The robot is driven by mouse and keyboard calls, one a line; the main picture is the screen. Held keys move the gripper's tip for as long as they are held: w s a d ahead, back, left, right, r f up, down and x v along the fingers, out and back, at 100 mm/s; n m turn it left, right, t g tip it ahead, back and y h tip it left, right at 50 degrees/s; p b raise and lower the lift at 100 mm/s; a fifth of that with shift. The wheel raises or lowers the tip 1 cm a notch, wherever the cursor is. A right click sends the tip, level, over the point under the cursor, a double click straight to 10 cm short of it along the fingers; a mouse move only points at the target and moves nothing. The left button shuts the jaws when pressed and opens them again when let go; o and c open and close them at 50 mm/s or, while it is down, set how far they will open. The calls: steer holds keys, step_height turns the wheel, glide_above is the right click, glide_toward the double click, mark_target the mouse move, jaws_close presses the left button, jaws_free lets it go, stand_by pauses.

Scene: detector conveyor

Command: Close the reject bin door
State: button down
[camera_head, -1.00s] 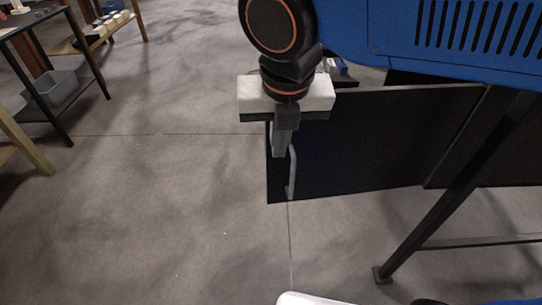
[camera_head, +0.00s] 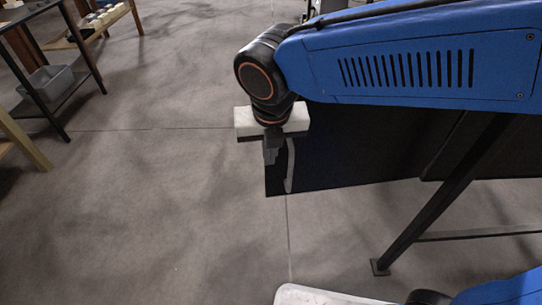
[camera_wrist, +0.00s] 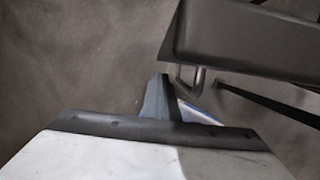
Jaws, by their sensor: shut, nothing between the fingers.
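The reject bin door (camera_head: 345,150) looks like a dark flat panel under my blue arm, with its free edge at the left. A pale upright bar handle (camera_head: 290,165) stands near that edge. My gripper (camera_head: 271,160) points down just left of the handle, its fingers together and empty. In the wrist view, my gripper (camera_wrist: 160,98) is left of the looped handle (camera_wrist: 199,80), apparently not around it. A dark box-like part (camera_wrist: 245,38) fills the top right there. My arm hides the door's top edge, and I cannot tell whether the fingers touch the handle or door.
A dark slanted support leg (camera_head: 440,200) with a foot on the floor and a crossbar (camera_head: 480,235) stand at the right. A shelf table with a grey bin (camera_head: 50,82) is at the far left. The floor (camera_head: 150,210) between is clear.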

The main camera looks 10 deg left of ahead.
steer(key=shift+w+a, duration=0.25)
steer(key=shift+w, duration=0.4)
steer(key=shift+w, duration=0.1)
